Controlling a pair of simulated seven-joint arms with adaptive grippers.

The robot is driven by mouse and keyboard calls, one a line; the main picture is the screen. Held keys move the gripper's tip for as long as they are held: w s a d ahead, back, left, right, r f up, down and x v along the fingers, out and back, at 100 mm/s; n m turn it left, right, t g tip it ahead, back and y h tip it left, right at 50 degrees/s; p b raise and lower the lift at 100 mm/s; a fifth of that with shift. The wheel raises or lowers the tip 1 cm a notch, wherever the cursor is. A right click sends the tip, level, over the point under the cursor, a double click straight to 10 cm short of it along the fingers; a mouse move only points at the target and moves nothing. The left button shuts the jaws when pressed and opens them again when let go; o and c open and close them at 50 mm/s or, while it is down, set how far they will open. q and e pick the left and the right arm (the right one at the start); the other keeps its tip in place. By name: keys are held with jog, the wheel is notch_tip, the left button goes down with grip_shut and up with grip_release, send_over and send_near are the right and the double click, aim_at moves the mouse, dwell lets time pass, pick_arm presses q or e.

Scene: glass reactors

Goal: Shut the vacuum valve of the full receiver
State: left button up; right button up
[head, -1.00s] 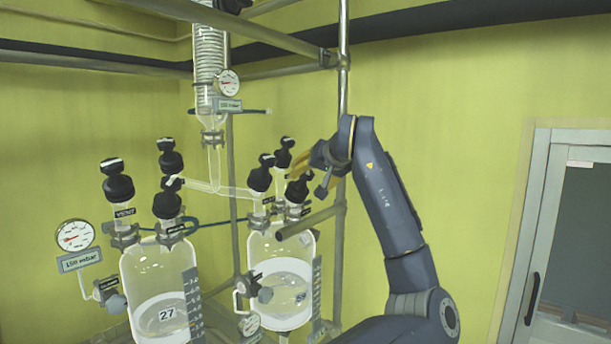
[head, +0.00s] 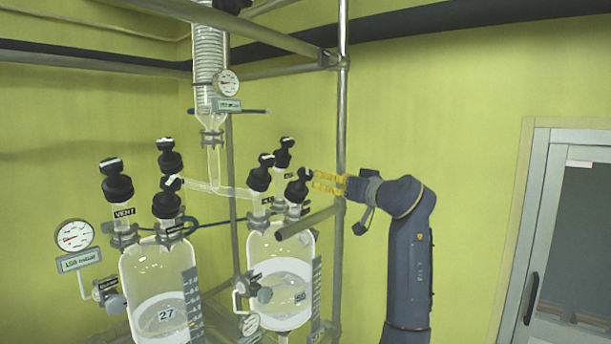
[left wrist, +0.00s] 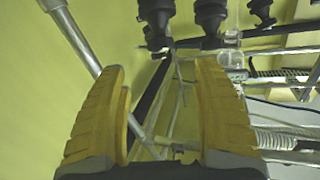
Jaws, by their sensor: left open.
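Two glass receivers with black-knobbed valves stand side by side in the head view. The left receiver (head: 150,275) bears the number 27. The right receiver (head: 268,252) bears a number that looks like 50.
A metal post (head: 343,110) stands behind the fingers, and a horizontal tube end (head: 308,222) juts out below them. A condenser (head: 209,65) with a gauge (head: 227,83) hangs above. Another gauge (head: 74,236) is at the left.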

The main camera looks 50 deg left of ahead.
aim_at(306, 174)
pick_arm(q)
jog(key=a, duration=0.8)
jog(key=w+a, duration=0.1)
jog(key=a, duration=0.3)
jog(key=shift+a, duration=0.3)
jog(key=shift+c, duration=0.6)
jog(key=c, duration=1.2)
jog(key=shift+o, duration=0.2)
jog(key=shift+m+t, duration=0.4)
jog(key=m+t+h, duration=0.2)
jog(key=m+t, duration=0.2)
jog(key=shift+m+t+h, duration=1.6)
jog(key=shift+m+h, duration=0.1)
jog(key=shift+m, duration=0.7)
